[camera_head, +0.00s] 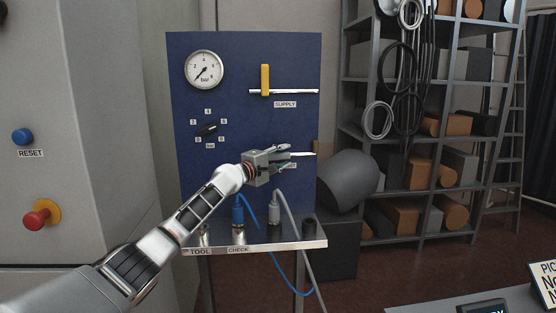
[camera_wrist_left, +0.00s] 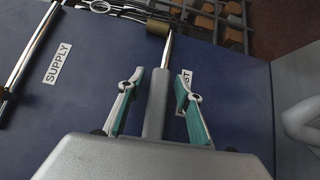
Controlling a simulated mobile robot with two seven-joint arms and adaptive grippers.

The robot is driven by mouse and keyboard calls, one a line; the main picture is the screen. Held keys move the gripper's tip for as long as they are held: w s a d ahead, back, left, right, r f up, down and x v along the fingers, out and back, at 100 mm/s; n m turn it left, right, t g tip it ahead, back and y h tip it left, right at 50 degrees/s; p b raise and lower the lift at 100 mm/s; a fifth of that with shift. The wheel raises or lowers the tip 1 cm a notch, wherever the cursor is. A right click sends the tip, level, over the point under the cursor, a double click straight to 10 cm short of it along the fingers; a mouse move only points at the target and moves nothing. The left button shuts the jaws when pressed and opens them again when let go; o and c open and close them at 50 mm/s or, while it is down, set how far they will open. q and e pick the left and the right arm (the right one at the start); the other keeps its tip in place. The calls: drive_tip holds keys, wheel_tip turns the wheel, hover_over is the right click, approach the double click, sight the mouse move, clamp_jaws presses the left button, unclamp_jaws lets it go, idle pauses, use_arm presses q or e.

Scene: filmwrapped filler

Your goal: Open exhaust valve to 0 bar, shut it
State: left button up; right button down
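The blue panel (camera_head: 240,125) carries a round pressure gauge (camera_head: 205,69) marked bar; its needle points to the lower left, near the low end. My left gripper (camera_head: 303,155) is in front of the lower pipe (camera_head: 306,154), largely hiding the exhaust valve and its label (camera_wrist_left: 186,80), of which only the last letters show in the wrist view. There its fingers are spread on either side of a grey bar (camera_wrist_left: 156,105), in line with the pipe, with gaps on both sides. I cannot tell whether this bar is the exhaust handle. My right gripper is not in view.
The yellow supply handle (camera_head: 265,80) stands upright, across its pipe. A black selector knob (camera_head: 206,130) sits below the gauge. Blue and grey hose plugs stand on the ledge (camera_head: 290,244) below. A loaded shelf (camera_head: 410,210) is right; a red button (camera_head: 40,216) is left.

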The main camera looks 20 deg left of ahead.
use_arm(q)
drive_tip(key=v, duration=1.2)
idle(0.5)
